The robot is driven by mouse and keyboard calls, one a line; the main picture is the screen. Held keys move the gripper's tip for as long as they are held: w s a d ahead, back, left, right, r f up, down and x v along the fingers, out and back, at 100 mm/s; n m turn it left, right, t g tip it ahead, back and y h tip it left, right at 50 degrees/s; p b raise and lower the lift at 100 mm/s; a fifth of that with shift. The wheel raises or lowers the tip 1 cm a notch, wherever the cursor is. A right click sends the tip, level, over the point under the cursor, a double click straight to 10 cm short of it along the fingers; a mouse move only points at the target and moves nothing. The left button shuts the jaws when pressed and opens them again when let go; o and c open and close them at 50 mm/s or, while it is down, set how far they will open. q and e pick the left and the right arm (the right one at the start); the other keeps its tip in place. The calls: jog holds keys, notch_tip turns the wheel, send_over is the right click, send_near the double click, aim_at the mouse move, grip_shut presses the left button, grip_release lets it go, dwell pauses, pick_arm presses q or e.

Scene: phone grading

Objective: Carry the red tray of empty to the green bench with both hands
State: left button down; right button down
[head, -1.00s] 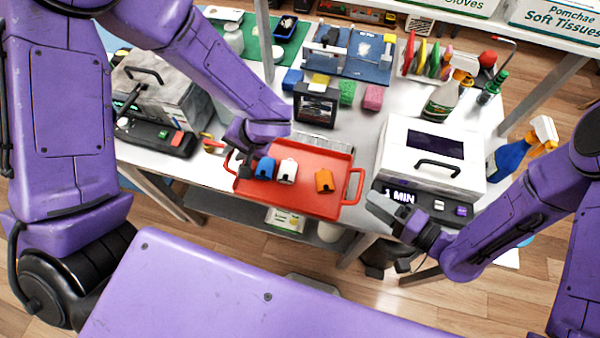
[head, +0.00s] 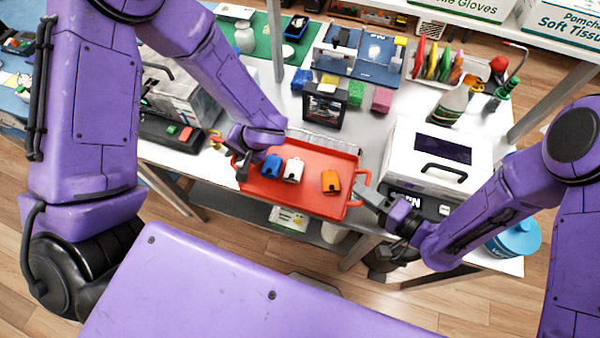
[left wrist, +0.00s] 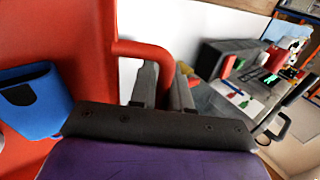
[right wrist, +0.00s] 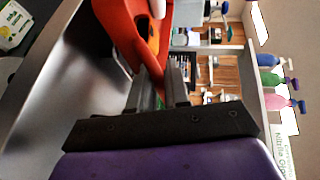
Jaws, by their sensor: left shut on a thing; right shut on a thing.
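The red tray (head: 310,204) is at the front edge of the white table, with a blue item (head: 272,165), a white item (head: 293,171) and an orange item (head: 331,181) in it. My left gripper (head: 239,163) is shut on the tray's left handle; in the left wrist view the red handle (left wrist: 150,50) runs in between its fingers (left wrist: 165,88). My right gripper (head: 367,196) is shut on the tray's right handle (head: 363,180). In the right wrist view the tray (right wrist: 122,32) lies right beyond its fingers (right wrist: 164,88). Whether the tray touches the table is unclear.
A white box machine (head: 440,155) stands right of the tray, and a grey one (head: 185,95) stands left. A black-framed display (head: 322,106) and colored sponges (head: 381,99) are behind it. A green surface (head: 262,45) lies at the back left. Open floor is in front.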

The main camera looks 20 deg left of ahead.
pick_arm(q)
jog(key=shift+r, duration=0.1)
